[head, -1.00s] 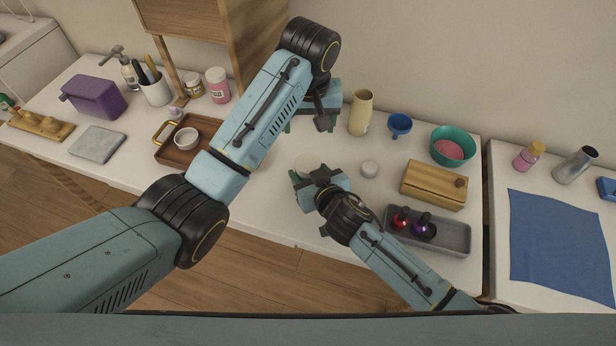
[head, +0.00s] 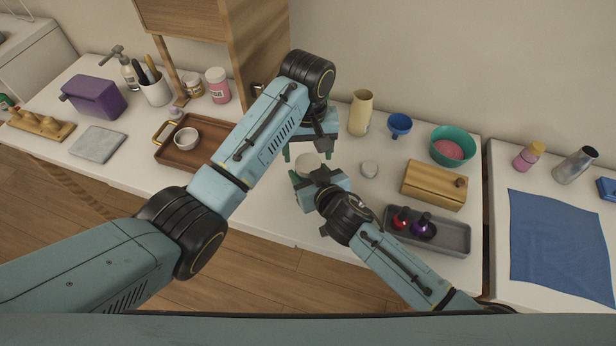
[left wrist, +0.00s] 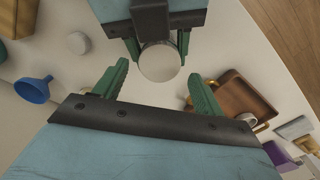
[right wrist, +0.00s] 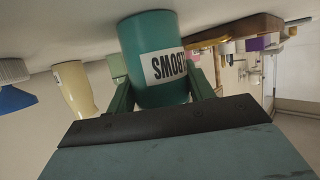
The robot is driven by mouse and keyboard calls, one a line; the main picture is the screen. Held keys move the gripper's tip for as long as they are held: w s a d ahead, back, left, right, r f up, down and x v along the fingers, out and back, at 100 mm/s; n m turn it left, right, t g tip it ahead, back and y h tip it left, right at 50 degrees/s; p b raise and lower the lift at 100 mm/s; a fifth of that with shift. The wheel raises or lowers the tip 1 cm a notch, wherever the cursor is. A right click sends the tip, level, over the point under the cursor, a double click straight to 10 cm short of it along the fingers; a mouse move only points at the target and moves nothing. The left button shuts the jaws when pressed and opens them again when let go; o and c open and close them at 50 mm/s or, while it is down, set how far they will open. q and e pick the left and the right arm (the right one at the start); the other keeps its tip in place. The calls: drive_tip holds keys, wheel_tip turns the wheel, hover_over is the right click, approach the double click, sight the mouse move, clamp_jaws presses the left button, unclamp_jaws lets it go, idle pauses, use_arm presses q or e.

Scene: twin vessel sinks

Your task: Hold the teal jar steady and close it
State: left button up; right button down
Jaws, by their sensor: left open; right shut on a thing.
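The teal jar (right wrist: 160,55), with a white label, stands upright between the fingers of my right gripper (right wrist: 160,88), which is shut on its side. In the head view my right gripper (head: 308,178) covers most of the jar. A pale round top (head: 307,161) shows there and in the left wrist view (left wrist: 160,62); I cannot tell whether it is a seated lid. My left gripper (left wrist: 158,72) is open and empty. Its fingers point toward the jar's top from just behind it in the head view, apart from it.
A small white round piece (head: 369,169) lies on the counter right of the jar. A cream vase (head: 361,113), blue funnel (head: 400,125), wooden box (head: 434,186) and grey tray (head: 452,238) stand further right. A brown tray (head: 185,155) with a white bowl is left.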

sight(308, 176)
use_arm(q)
drive_tip(key=shift+f, duration=1.45)
drive_tip(key=c, duration=1)
drive_tip(key=m, duration=0.3)
drive_tip(key=o, duration=1)
drive_tip(key=shift+o, duration=0.3)
drive_tip(key=shift+s+d, duration=0.1)
